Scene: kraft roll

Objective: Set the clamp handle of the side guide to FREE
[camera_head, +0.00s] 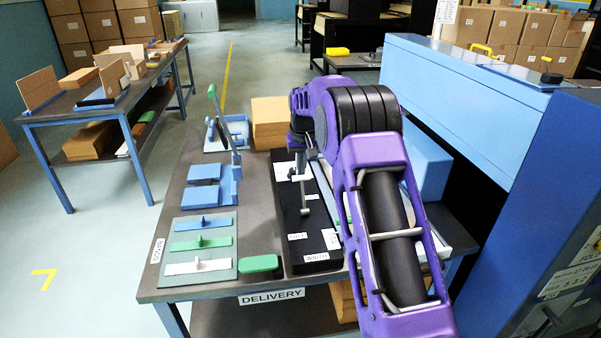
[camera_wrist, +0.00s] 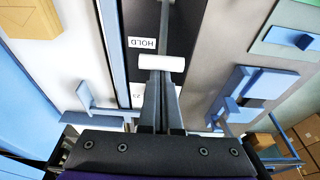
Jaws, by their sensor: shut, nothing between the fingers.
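The side guide is a long black plate (camera_head: 288,215) on the delivery table, with white labels on it. Its clamp handle (camera_head: 305,195) seems to be the thin grey lever standing over the plate in the head view. In the wrist view a white cylindrical grip (camera_wrist: 161,63) lies crosswise on a grey bar, beside a label reading HOLD (camera_wrist: 141,43). My gripper (camera_wrist: 161,84) is shut and empty, its fingertips just at the white grip. I cannot tell whether they touch it. In the head view my arm hides part of the guide, and its small labels are hard to read.
Blue, green and white handled blocks (camera_head: 201,243) lie on a mat at the table's left. A green block (camera_head: 260,263) sits near the front edge, beside the guide. Blue blocks (camera_head: 204,172) and an upright lever (camera_head: 218,108) stand farther back. A tall blue machine (camera_head: 470,90) bounds the right.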

